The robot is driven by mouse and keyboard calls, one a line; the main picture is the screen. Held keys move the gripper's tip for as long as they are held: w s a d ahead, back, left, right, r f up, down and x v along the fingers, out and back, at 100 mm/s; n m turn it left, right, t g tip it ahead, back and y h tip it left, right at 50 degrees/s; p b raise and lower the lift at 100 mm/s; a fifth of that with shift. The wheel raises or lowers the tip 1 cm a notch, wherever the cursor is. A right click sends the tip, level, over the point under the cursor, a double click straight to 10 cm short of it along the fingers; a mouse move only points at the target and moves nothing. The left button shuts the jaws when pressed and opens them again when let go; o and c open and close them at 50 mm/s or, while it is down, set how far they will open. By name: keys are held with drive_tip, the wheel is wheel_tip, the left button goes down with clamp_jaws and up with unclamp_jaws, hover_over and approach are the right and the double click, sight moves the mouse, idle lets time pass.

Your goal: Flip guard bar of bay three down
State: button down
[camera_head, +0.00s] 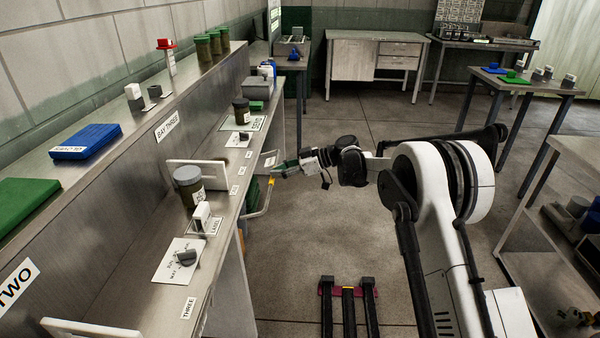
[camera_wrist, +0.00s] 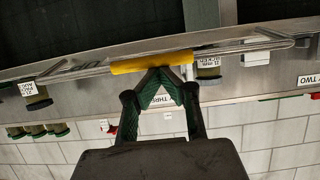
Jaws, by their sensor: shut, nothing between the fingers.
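The guard bar (camera_head: 264,200) is a thin metal tube with a yellow grip section, projecting from the bench front below the edge in the head view. In the wrist view, its yellow section (camera_wrist: 152,63) crosses just beyond my fingertips, and the tube runs to both sides. My gripper (camera_head: 277,171) is shut and empty, with green-black fingers close to the yellow section; I cannot tell whether they touch it. In the wrist view my gripper (camera_wrist: 160,74) has its fingertips together. The BAY THREE sign (camera_head: 168,126) is on the bench's upright panel.
Open floor (camera_head: 305,240) lies right of the bench.

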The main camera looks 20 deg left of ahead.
drive_tip(key=f+b, duration=0.1)
drive_tip(key=d+f+y+b, duration=0.1)
drive_tip(key=f, duration=0.1)
drive_tip(key=shift+f+b, duration=0.15)
drive_tip(key=shift+b, duration=0.25)
drive_tip(key=shift+d+f, duration=0.1)
drive_tip(key=shift+f, duration=0.05)
idle(0.3)
drive_tip(key=r+p+v, duration=0.1)
drive_tip(key=p+v, duration=0.1)
drive_tip(key=v, duration=0.9)
drive_tip(key=shift+r, duration=0.45)
